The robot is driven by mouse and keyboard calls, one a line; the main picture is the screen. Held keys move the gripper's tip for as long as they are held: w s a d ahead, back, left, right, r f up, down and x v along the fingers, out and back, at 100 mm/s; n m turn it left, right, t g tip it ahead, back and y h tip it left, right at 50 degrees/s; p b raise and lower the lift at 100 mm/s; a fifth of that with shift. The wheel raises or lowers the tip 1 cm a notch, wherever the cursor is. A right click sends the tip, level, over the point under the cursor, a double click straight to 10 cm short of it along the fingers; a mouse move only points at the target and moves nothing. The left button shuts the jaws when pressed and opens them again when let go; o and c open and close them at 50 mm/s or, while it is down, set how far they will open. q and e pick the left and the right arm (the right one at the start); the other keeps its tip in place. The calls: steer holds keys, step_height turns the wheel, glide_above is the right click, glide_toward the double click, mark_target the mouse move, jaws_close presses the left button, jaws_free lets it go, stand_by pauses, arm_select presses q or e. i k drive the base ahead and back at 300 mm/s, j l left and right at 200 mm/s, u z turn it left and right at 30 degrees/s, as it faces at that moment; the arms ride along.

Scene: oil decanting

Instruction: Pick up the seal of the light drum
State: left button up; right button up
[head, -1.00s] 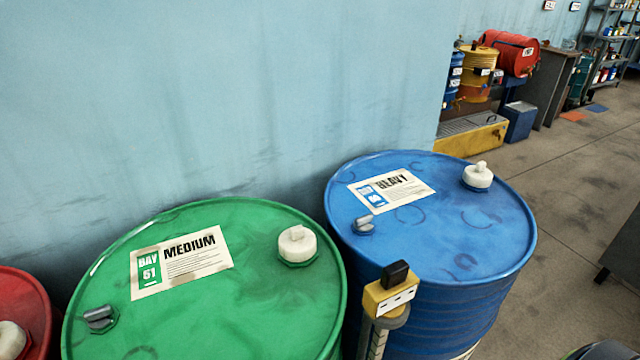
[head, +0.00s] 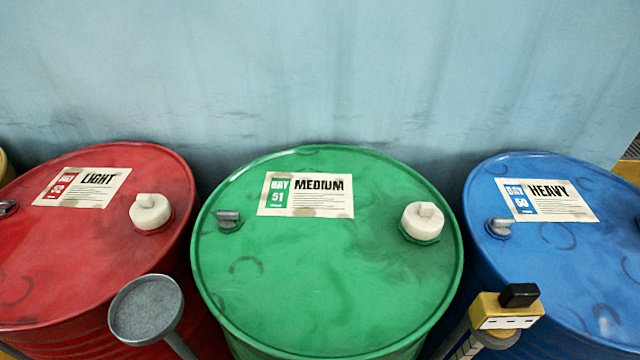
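The light drum (head: 75,235) is red and stands at the left, with a label (head: 82,187) reading LIGHT on its lid. Its white seal (head: 150,212), a round cap with a raised tab, sits on the right part of the lid. A grey metal plug (head: 8,208) sits at the lid's left, cut by the picture edge. Neither of my grippers shows in the head view.
A green MEDIUM drum (head: 320,270) stands in the middle and a blue HEAVY drum (head: 560,240) at the right. A grey round-topped stand (head: 146,309) rises before the red drum. A yellow-and-black device on a post (head: 506,308) stands before the gap between green and blue. A blue wall (head: 320,70) is behind.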

mark_target(149, 212)
steer(key=j+u, duration=0.35)
steer(key=j, duration=0.15)
steer(key=j+u, duration=0.3)
steer(key=j, duration=0.15)
steer(key=i+j+u, duration=0.15)
steer(key=j+u, duration=0.2)
steer(key=j, duration=0.15)
